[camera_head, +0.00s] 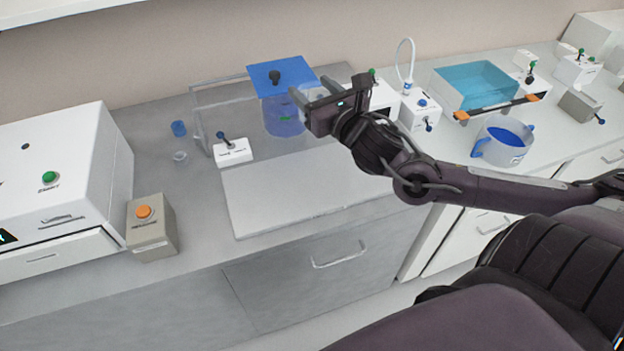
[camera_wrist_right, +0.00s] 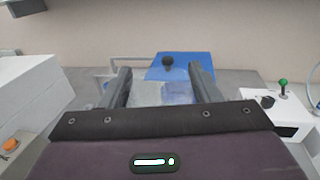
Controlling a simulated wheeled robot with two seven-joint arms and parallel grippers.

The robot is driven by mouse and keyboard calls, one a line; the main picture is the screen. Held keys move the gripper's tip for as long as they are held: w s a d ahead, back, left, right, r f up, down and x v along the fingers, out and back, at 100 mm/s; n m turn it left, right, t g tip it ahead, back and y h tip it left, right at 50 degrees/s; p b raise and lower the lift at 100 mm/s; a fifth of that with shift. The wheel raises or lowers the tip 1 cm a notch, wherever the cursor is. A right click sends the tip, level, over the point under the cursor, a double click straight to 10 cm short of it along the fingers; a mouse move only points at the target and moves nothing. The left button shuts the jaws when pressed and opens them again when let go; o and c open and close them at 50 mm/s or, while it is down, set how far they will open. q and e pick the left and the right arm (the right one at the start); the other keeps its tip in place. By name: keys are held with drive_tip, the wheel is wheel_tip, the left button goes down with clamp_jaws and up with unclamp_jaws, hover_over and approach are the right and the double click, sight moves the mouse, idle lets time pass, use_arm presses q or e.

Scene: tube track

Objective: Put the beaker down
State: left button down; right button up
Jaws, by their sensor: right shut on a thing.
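A bluish, see-through vessel, which I take to be the beaker (camera_head: 283,122), shows at the back of the counter beside my right gripper. My right gripper (camera_head: 309,88) is there too, its fingers pointing to the back wall. In the right wrist view its fingers (camera_wrist_right: 165,88) are apart, with a pale, see-through shape between them. It is shut on this, but the outline is faint and partly hidden by the gripper body. A blue square lid (camera_head: 281,75) with a black knob shows just beyond the fingers. My left gripper is not in view.
A clear panel (camera_head: 222,105) and a small white switch box (camera_head: 233,151) stand left of the gripper. A pale flat board (camera_head: 300,190) in front is bare. At right are a teal-topped tank (camera_head: 475,85) and a handled jug (camera_head: 503,142) with blue contents.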

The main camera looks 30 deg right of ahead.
drive_tip(key=shift+w, duration=0.1)
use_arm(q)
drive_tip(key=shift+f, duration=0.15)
use_arm(e)
drive_tip(key=shift+f, duration=9.7)
drive_tip(key=shift+f, duration=0.1)
drive_tip(key=o, duration=1)
